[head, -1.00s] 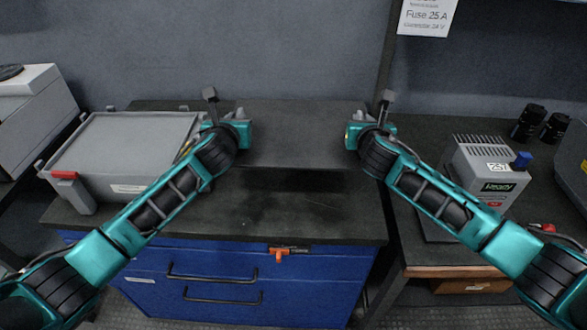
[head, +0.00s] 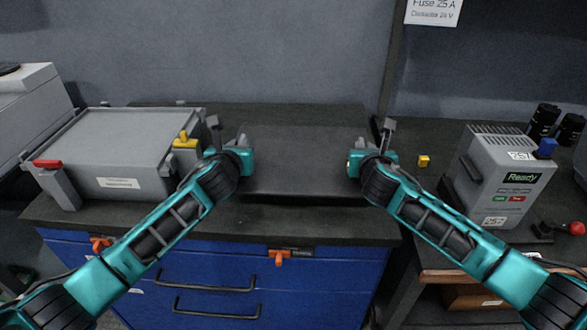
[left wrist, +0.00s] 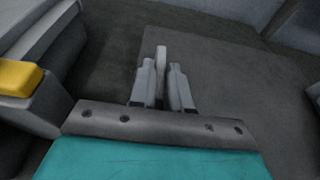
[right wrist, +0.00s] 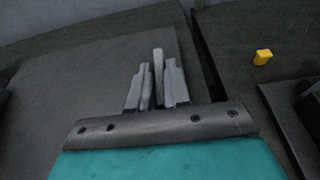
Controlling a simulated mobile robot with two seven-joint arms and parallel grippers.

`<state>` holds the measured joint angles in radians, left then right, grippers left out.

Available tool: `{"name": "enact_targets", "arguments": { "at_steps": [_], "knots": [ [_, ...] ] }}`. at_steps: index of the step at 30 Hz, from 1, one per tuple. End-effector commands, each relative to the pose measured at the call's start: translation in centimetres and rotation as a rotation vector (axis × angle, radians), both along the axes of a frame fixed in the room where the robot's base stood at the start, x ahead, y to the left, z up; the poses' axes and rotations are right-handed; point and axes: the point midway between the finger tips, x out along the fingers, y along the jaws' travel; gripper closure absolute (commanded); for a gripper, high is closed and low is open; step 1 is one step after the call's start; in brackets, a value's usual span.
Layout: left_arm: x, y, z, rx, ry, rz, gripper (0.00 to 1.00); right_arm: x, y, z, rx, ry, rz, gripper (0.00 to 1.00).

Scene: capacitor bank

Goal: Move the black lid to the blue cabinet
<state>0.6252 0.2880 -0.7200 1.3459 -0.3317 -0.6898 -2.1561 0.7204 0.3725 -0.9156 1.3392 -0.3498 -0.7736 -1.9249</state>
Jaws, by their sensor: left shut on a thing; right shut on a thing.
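The black lid (head: 305,160) is a flat dark plate between my two grippers in the head view, over the top of the blue cabinet (head: 215,275). My left gripper (head: 240,142) is shut on the lid's left edge, and my right gripper (head: 364,145) is shut on its right edge. The lid looks level and close over the dark cabinet top (head: 300,220); I cannot tell if it touches. The lid also shows in the left wrist view (left wrist: 225,80) and the right wrist view (right wrist: 80,90), beside the closed fingers.
A grey box (head: 125,140) with a red latch (head: 47,164) and a yellow latch (head: 185,140) stands left of the lid, close to my left gripper. On the right bench are a small yellow block (head: 423,161), a grey "Ready" device (head: 495,180) and black cylinders (head: 543,120).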

Motion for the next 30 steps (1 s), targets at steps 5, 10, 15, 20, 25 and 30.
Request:
{"name": "enact_targets", "arguments": {
  "at_steps": [5, 10, 15, 20, 25, 30],
  "knots": [
    [0.0, -0.2, -0.2, -0.002, -0.003, -0.004, 1.00, 0.0, 0.2, -0.2, 0.002, -0.003, 0.004, 1.00],
    [0.0, -0.2, -0.9, -0.002, -0.003, -0.004, 1.00, 0.0, 0.2, -1.0, 0.002, -0.003, 0.004, 1.00],
    [0.0, -0.2, -1.9, -0.002, -0.003, -0.004, 1.00, 0.0, 0.2, -1.9, 0.002, -0.003, 0.004, 1.00],
    [0.0, -0.2, -2.9, -0.002, -0.003, -0.004, 1.00, 0.0, 0.2, -2.9, 0.002, -0.003, 0.004, 1.00],
    [0.0, -0.2, -3.8, -0.002, -0.003, -0.004, 1.00, 0.0, 0.2, -3.8, 0.002, -0.003, 0.004, 1.00],
    [0.0, -0.2, -4.8, -0.002, -0.003, -0.004, 1.00, 0.0, 0.2, -4.8, 0.002, -0.003, 0.004, 1.00]
  ]
}}
